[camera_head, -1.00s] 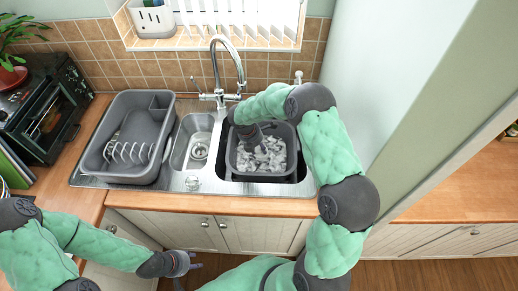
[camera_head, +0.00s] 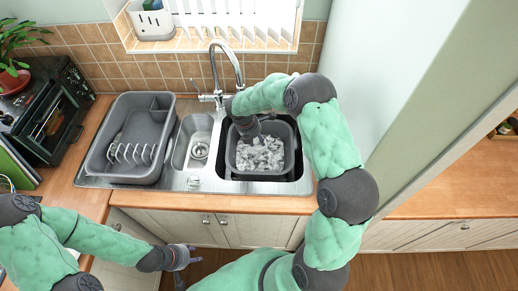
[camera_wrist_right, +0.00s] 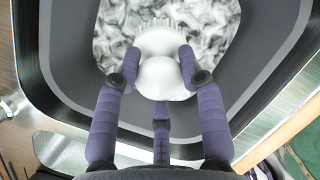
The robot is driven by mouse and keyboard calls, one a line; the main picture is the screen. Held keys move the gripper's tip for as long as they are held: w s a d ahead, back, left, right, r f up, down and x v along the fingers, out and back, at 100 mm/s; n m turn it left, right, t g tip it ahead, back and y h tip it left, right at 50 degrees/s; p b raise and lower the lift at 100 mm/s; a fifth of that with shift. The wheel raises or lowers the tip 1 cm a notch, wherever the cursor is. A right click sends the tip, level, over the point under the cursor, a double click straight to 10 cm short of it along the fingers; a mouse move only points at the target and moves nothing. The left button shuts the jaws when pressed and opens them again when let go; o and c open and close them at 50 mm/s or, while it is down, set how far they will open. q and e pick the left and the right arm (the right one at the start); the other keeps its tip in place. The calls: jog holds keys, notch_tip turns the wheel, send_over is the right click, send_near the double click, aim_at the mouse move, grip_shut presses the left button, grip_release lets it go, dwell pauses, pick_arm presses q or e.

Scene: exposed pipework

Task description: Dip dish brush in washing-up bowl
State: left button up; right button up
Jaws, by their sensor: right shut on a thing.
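The grey washing-up bowl (camera_head: 291,142) sits in the right sink basin and holds water with pale grey-white foam (camera_head: 262,157). My right gripper (camera_head: 247,130) is over the bowl's back left part, pointing down. In the right wrist view my right gripper (camera_wrist_right: 145,55) has its purple fingers closed around the white dish brush (camera_wrist_right: 163,80). The brush's bristles (camera_wrist_right: 160,23) point towards the foamy water; whether they touch it I cannot tell. In the head view the brush is hidden by my gripper. My left gripper (camera_head: 186,264) is empty, fingers apart, in front of the cabinets.
A chrome tap (camera_head: 216,75) stands behind the sink, close left of my right arm. A grey dish rack (camera_head: 128,172) is on the drainer to the left. A small basin (camera_head: 197,150) lies between. A pale wall (camera_head: 375,90) is close on the right.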

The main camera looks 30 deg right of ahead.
jog(key=shift+r+p, duration=2.55)
jog(key=shift+r, duration=0.95)
jog(key=shift+r, duration=0.1)
jog(key=shift+r+p, duration=1.6)
jog(key=shift+r, duration=0.35)
jog(key=shift+s+a+f, duration=0.1)
jog(key=shift+f, duration=0.05)
